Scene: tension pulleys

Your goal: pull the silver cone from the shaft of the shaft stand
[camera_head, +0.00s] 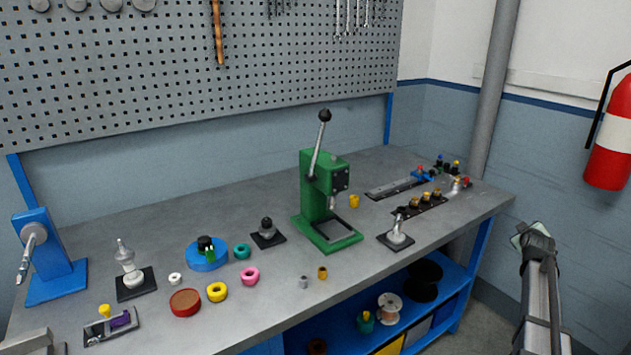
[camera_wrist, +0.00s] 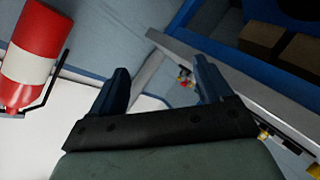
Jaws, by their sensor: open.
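A stand with a black square base (camera_head: 136,284) is at the left of the bench. Silver, cone-like stacked parts (camera_head: 127,256) sit upright on it; I cannot make out where the cone ends and the shaft begins. I cannot tell for sure which is the shaft stand. My gripper (camera_wrist: 161,86) is open and empty, its two blue fingers apart. It is off the bench's right end, far from the stands.
A green press (camera_head: 318,200) stands mid-bench. A blue stand (camera_head: 50,262) is far left. Coloured rings, including a pink one (camera_head: 250,275), lie near the left stand. A fire extinguisher (camera_head: 610,135) hangs at the right. The bench's front middle is fairly clear.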

